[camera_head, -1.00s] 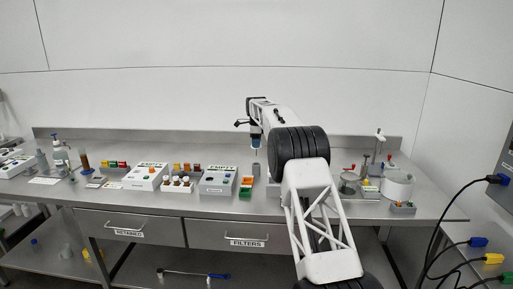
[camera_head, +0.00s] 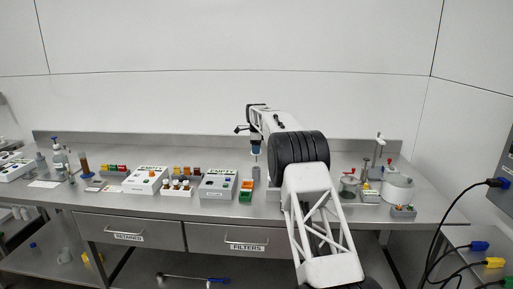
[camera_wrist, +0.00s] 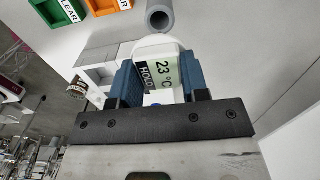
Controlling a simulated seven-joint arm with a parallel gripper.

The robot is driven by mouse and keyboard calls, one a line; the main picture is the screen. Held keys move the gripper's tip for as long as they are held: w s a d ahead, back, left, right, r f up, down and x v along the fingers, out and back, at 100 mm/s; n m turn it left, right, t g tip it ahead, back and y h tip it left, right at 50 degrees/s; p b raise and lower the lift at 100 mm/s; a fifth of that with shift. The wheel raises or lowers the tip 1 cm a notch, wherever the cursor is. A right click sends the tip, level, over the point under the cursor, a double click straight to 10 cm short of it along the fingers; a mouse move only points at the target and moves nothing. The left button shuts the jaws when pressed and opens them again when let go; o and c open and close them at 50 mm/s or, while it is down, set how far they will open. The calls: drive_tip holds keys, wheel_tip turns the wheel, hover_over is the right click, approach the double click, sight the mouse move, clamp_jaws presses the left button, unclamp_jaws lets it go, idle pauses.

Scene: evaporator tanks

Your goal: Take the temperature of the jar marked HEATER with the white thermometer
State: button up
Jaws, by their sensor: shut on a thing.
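My gripper (camera_head: 256,147) is over the bench, a little right of its middle, and points down. In the wrist view my gripper (camera_wrist: 158,92) is shut on the white thermometer (camera_wrist: 160,50), with a blue finger on each side. Its display reads 23 °C and HOLD. A grey open tube (camera_wrist: 160,18) shows just past the thermometer's far end; in the head view a grey cylinder (camera_head: 256,172) stands below my gripper. A glass jar (camera_head: 349,183) stands at the right of the bench. No HEATER label is readable, so I cannot tell which jar bears it.
A white round vessel (camera_head: 397,187) and a tall stand (camera_head: 378,150) are at the right. My arm hides part of the bench between.

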drive_tip(key=shift+f, duration=0.8)
drive_tip(key=shift+s+d, duration=0.1)
drive_tip(key=shift+s+d+r, duration=0.2)
drive_tip(key=shift+s+d, duration=0.35)
drive_tip(key=shift+s, duration=0.05)
drive_tip(key=s+d, duration=0.6)
drive_tip(key=s, duration=0.6)
drive_tip(key=s+d, duration=0.7)
drive_tip(key=s, duration=0.5)
drive_tip(key=shift+s+d, duration=0.25)
drive_tip(key=shift+d, duration=0.05)
drive_tip(key=shift+f, duration=0.25)
drive_tip(key=shift+f, duration=3)
